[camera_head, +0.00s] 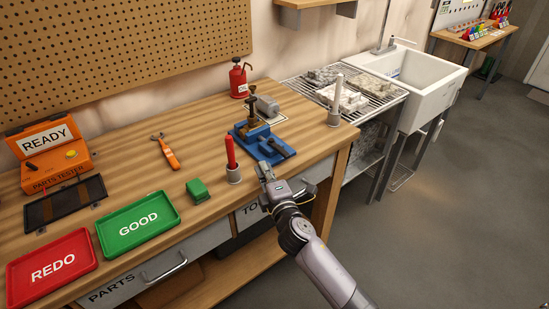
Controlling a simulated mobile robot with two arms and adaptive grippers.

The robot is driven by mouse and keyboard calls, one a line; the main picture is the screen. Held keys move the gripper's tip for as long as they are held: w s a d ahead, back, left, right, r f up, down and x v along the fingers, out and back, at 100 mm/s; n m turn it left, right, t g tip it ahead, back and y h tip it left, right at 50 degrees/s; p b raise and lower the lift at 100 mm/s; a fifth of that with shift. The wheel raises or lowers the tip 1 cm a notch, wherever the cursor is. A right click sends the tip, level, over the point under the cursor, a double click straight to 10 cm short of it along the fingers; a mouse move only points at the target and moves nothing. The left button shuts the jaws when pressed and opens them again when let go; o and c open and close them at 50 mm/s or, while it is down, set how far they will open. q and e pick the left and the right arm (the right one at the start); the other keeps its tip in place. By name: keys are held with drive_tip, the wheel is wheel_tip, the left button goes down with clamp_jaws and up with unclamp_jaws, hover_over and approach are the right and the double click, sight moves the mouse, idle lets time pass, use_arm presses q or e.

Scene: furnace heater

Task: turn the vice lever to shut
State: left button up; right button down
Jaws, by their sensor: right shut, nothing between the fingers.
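A blue vice (262,146) stands on the wooden workbench, towards its right end. Dark and brass-coloured parts rise from its back, and a bar-like part (281,146) shows at its right side. I cannot tell for certain which part is the lever. My right gripper (264,171) is shut and empty at the front edge of the bench, just in front of the vice. It looks close to the vice base, but I cannot tell whether it touches. My left gripper is not in view.
A white stick in a holder (335,102) stands right of the vice. Drawers (262,207) are below.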

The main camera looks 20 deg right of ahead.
sight(278, 148)
drive_tip(key=shift+w, duration=0.95)
drive_tip(key=d, duration=0.1)
drive_tip(key=w+d+p, duration=0.1)
drive_tip(key=d, duration=0.1)
drive_tip(key=shift+w, duration=0.15)
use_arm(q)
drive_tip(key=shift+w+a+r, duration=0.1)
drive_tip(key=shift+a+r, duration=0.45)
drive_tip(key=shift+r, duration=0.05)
use_arm(e)
drive_tip(key=shift+w+d, duration=0.1)
drive_tip(key=shift+d, duration=0.3)
drive_tip(key=shift+d, duration=0.8)
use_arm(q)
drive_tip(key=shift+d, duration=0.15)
